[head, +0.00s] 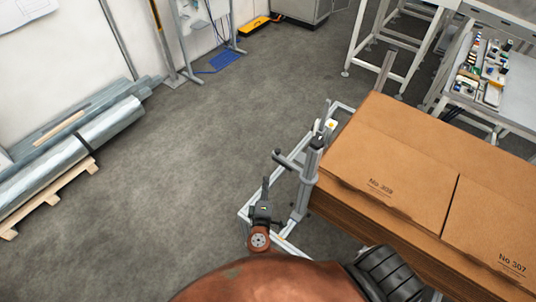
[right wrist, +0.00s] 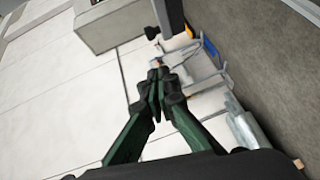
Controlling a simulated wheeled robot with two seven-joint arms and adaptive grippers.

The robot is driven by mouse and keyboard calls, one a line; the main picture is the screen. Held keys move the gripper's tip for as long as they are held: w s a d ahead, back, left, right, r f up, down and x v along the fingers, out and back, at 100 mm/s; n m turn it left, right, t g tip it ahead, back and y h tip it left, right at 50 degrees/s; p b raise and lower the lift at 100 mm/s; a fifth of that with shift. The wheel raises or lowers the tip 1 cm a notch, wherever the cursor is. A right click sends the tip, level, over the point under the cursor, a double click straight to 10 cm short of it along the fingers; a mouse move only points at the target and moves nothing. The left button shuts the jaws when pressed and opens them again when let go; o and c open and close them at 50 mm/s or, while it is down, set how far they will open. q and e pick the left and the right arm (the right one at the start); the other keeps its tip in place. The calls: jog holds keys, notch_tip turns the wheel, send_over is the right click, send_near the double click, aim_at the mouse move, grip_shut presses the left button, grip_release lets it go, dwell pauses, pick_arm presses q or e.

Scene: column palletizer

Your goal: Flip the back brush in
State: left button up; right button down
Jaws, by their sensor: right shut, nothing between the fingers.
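My right gripper (head: 265,187) is dark and points away from me, beyond a copper-coloured wrist joint in the head view. In the right wrist view its green-and-black fingers (right wrist: 157,78) meet with nothing between them. Just right of it in the head view stands a grey upright post (head: 305,185) on a pale floor frame (head: 245,215). A short grey crossbar (head: 289,160) sticks out left from the post, above and right of the gripper, apart from it. I cannot tell for certain which part is the back brush. My left gripper does not show.
Stacked cardboard sheets (head: 405,150) stand right of the post, close to it. Wrapped rolls (head: 75,145) on a wooden pallet (head: 50,200) lie at the left wall. A table (head: 515,95) with small items is at top right. Grey floor (head: 170,190) left of the frame is clear.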

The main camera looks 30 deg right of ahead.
jog(key=p, duration=0.2)
send_over(274, 158)
jog(key=f+v, duration=0.1)
jog(key=v, duration=0.3)
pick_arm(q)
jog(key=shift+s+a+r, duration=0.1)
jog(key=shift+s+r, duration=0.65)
pick_arm(e)
jog(key=shift+s+a+f+t, duration=0.2)
jog(key=shift+t, duration=0.1)
pick_arm(q)
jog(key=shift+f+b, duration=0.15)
jog(key=shift+b, duration=0.15)
pick_arm(e)
jog(key=shift+d, duration=0.1)
